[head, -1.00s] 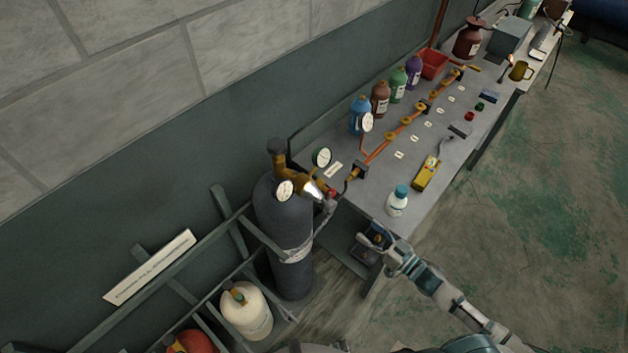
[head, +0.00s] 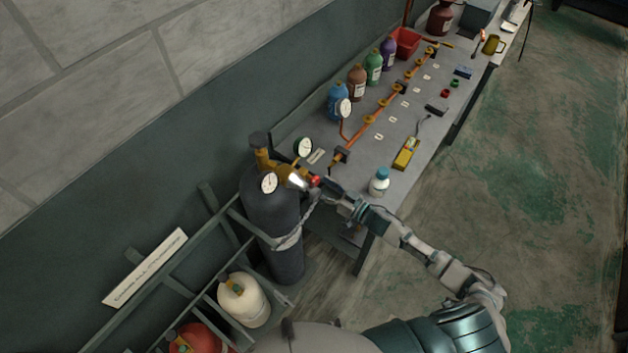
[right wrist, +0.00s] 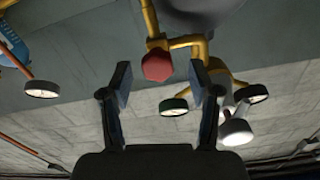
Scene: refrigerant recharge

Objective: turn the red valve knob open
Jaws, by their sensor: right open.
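The red valve knob (head: 315,181) sits at the right end of the brass regulator (head: 280,172) on top of the dark gas cylinder (head: 272,215). My right gripper (head: 325,184) is close by on the knob's right side. In the right wrist view the knob (right wrist: 158,65) is a red faceted disc on a yellow pipe. It appears between and beyond the two fingertips of my right gripper (right wrist: 164,85), which are apart and empty. Whether a fingertip touches the knob cannot be told. My left gripper is not in view.
A round gauge (head: 269,183) and another gauge (head: 303,147) flank the regulator. The workbench (head: 395,160) behind carries a white bottle (head: 379,181), a yellow meter (head: 406,153) and an orange pipe manifold. A cream cylinder (head: 244,300) stands in the rack at the lower left. Open floor lies right.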

